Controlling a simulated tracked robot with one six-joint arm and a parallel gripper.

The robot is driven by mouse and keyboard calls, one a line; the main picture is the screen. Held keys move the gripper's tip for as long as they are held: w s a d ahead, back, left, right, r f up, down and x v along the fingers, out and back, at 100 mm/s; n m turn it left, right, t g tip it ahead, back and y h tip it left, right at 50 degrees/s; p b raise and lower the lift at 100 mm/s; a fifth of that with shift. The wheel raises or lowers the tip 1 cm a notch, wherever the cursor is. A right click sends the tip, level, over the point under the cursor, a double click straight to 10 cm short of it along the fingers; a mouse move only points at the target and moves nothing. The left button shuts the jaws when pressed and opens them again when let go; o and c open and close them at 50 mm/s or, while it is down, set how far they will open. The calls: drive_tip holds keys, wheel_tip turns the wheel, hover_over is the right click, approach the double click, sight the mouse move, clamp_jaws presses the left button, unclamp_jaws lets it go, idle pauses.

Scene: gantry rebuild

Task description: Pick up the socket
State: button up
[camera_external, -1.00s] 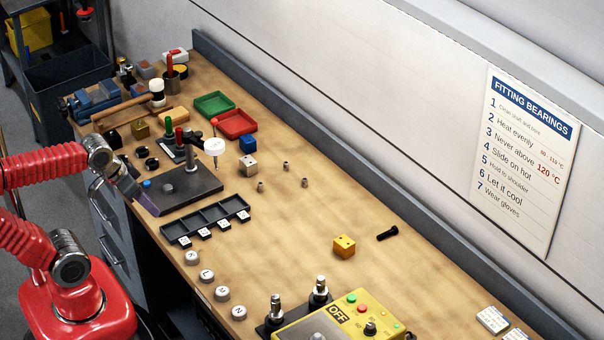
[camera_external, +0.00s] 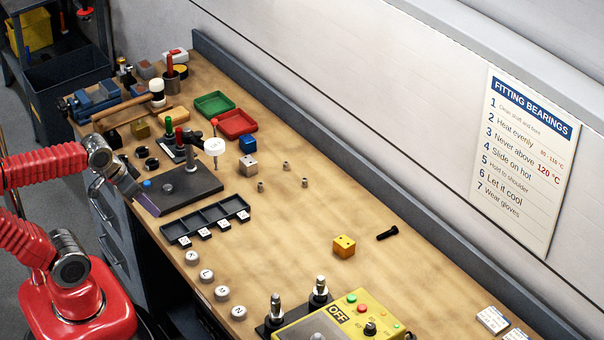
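I cannot tell for sure which thing is the socket. My gripper (camera_external: 146,203) is at the bench's left edge, beside the dark plate, well away from these pieces. Its fingers show only as a dark sliver, so its opening is hidden.
A dark plate with a post (camera_external: 205,190) and a white dial gauge (camera_external: 214,146) stand near my gripper. A black compartment tray (camera_external: 210,230), red tray (camera_external: 237,134) and green tray (camera_external: 214,116) lie around. A yellow control box (camera_external: 340,322) stands in front.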

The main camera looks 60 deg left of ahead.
drive_tip(key=w+a+f+m+g+y, duration=0.1)
drive_tip(key=w+a+f+m+y, duration=0.1)
drive_tip(key=a+m+y, duration=0.15)
drive_tip(key=w+a+f+m+y, duration=0.1)
drive_tip(key=w+a+m+y, duration=0.15)
drive_tip(key=a, duration=0.25)
drive_tip(key=m+t, duration=0.8)
drive_tip(key=m, duration=1.7)
approach(259, 185)
drive_tip(key=shift+s+d+r+h, duration=0.2)
drive_tip(key=shift+s+r, duration=0.15)
drive_tip(key=shift+s, duration=0.2)
drive_tip(key=shift+s+d+r+h, duration=0.2)
drive_tip(key=shift+s+r, duration=0.1)
drive_tip(key=shift+s, duration=0.25)
drive_tip(key=shift+x, duration=4.3)
drive_tip(key=shift+a, duration=0.15)
